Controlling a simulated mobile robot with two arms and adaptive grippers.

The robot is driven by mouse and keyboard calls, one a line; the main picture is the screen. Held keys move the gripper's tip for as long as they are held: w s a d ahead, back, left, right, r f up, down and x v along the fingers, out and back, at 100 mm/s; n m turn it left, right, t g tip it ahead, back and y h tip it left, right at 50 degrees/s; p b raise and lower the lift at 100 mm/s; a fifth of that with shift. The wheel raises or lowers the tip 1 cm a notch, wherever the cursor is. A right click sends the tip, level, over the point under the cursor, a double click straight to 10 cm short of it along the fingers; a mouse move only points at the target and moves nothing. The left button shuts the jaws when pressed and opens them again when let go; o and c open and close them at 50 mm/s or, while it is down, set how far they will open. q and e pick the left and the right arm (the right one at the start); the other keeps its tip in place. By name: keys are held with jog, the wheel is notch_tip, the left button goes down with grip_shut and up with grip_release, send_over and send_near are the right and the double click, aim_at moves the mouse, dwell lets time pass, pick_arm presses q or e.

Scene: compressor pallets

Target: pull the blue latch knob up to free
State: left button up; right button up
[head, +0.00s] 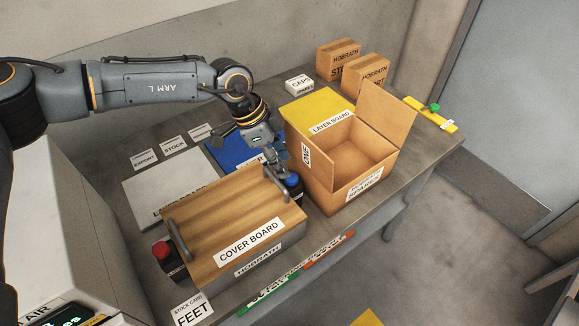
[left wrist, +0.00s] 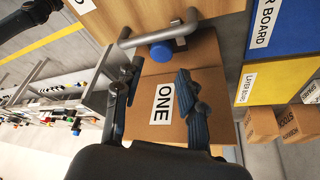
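The blue latch knob (head: 292,180) sits on a dark housing at the right end of the wooden cover board (head: 225,215). It also shows in the left wrist view (left wrist: 162,51), round and close to a metal handle (left wrist: 160,36). My left gripper (head: 277,165) is just above and beside the knob in the head view and partly overlaps that area. In the left wrist view my left gripper (left wrist: 160,85) has its two fingers apart with nothing between them; the knob appears beyond the fingertips, roughly between them. My right gripper is not in view.
An open cardboard box (head: 330,185) marked ONE stands close on the right of the knob. A red knob (head: 160,250) is at the board's left end. A blue board (head: 225,150) and a grey board (head: 165,195) lie behind. The table's front edge has coloured label strips (head: 300,272).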

aim_at(292, 177)
pick_arm(q)
jog(key=shift+p+x, duration=0.45)
jog(key=shift+x, duration=2.15)
